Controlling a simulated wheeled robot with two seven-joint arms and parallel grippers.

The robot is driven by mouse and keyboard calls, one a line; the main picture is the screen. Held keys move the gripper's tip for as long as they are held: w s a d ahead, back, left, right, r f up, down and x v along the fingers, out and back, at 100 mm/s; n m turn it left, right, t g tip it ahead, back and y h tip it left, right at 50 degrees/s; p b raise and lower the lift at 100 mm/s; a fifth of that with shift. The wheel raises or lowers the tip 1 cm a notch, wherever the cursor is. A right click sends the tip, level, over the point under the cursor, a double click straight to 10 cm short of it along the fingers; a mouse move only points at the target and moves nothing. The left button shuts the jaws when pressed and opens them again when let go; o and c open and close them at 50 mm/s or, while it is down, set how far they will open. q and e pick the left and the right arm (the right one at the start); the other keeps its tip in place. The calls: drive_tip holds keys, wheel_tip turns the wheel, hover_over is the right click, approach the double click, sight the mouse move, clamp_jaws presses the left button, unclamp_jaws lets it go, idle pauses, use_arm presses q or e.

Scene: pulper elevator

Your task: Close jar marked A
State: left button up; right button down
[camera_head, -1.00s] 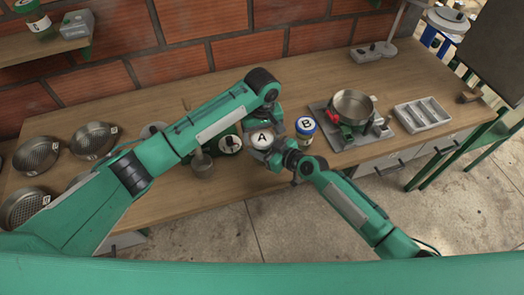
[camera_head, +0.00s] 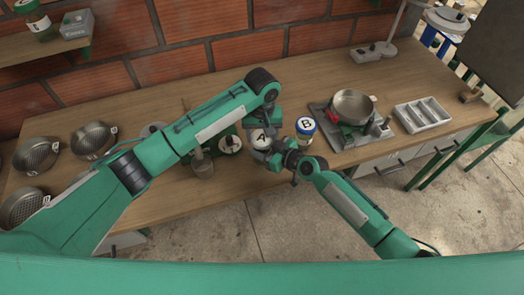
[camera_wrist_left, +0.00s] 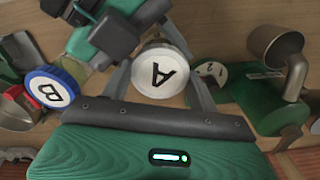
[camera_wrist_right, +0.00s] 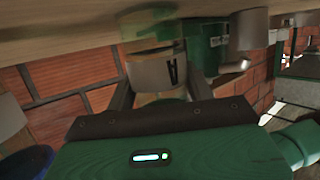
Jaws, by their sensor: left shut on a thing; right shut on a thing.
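The jar marked A (camera_head: 258,138) has a white lid with a black A and stands near the middle of the table, partly covered by my grippers in the head view. My left gripper (camera_head: 272,124) is shut on the lid, which sits between its fingers in the left wrist view (camera_wrist_left: 160,74). My right gripper (camera_head: 283,152) is shut on the jar's body, whose A label shows between its fingers in the right wrist view (camera_wrist_right: 158,72). I cannot tell how tightly the lid sits on the jar.
A jar with a blue-rimmed lid marked B (camera_head: 305,127) stands close on the right. A metal pan (camera_head: 352,106) on a stand and a grey compartment tray (camera_head: 423,114) are further right. Several sieves (camera_head: 93,140) lie at the left.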

use_arm(q)
drive_tip(key=o, duration=1.1)
drive_tip(key=shift+r, duration=0.1)
drive_tip(key=shift+r, duration=2.2)
drive_tip(key=shift+c, duration=0.4)
drive_tip(key=shift+r+n, duration=1.7)
drive_tip(key=shift+r, duration=0.05)
